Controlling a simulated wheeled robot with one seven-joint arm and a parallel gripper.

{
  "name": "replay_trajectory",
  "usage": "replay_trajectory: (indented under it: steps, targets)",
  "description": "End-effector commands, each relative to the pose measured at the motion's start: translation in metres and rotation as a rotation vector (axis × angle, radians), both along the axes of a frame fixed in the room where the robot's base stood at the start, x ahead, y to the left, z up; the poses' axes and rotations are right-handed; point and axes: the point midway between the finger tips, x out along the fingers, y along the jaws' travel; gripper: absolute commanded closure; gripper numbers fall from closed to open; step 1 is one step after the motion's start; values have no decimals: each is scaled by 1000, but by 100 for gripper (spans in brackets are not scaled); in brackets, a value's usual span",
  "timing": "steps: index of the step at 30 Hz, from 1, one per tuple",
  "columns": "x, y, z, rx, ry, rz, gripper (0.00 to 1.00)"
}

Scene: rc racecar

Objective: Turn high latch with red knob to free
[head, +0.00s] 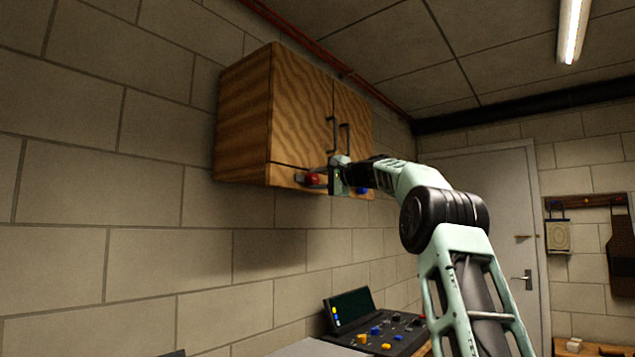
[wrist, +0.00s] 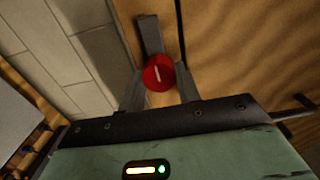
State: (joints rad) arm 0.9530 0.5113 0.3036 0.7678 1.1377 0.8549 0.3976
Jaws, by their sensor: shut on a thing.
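The wooden wall cabinet (head: 300,110) hangs high on the block wall. The red knob (head: 313,180) is at the lower edge of its front, under the left door. In the wrist view the round red knob (wrist: 153,77) has a pale line on its face, and a grey latch bar (wrist: 150,36) extends from it towards the top of the picture. My gripper (head: 324,178) is at the knob, its two fingers on either side of it and shut on it. The gripper partly hides the latch in the head view.
A blue knob (head: 361,190) sits further right on the cabinet's lower edge, close to my gripper. Two dark door handles (head: 332,134) stand out just above. A control panel (head: 385,335) is well below. Open air lies left of the cabinet.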

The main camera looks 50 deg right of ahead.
Motion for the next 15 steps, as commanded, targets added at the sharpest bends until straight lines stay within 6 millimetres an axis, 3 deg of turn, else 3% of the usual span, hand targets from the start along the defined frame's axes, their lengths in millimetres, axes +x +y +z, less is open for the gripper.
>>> replay_trajectory:
  steps: [8, 9, 11, 15]
  targets:
    - [0, 0, -2, -2, 4, 2, 90]
    - [0, 0, -2, -2, 4, 2, 62]
    - [0, 0, -2, -2, 4, 2, 45]
    - [0, 0, -1, -1, 3, 1, 45]
